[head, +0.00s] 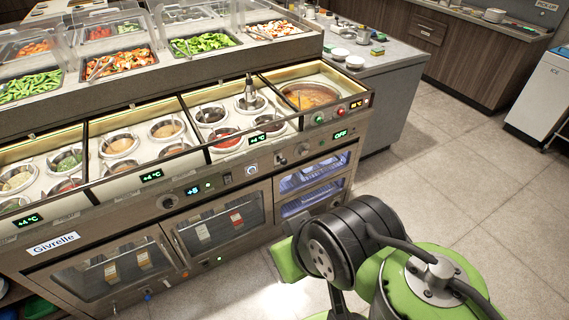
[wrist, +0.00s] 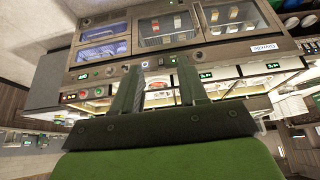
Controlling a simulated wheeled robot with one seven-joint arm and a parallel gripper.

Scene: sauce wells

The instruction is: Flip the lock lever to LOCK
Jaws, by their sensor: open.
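The steel sauce-well counter (head: 120,211) has a front control panel with several knobs, buttons and lit displays. A small dark fitting (head: 281,159) sits on the panel, right of a round dial with a pale ring (head: 251,169). I cannot tell for sure whether this fitting is the lock lever; no LOCK lettering is readable. In the wrist view, the counter appears upside down, with the dial (wrist: 145,63) near the fingertips. My gripper (wrist: 158,72) is open and empty, its fingers pointing toward the panel. In the head view, my arm shows but the fingers do not.
Sauce pots and a soup well (head: 310,95) sit in the counter top. Green (head: 318,118) and red (head: 340,110) buttons stand near its right end. Glass-fronted doors (head: 218,223) lie below the panel. The tiled floor (head: 465,165) is open to the right.

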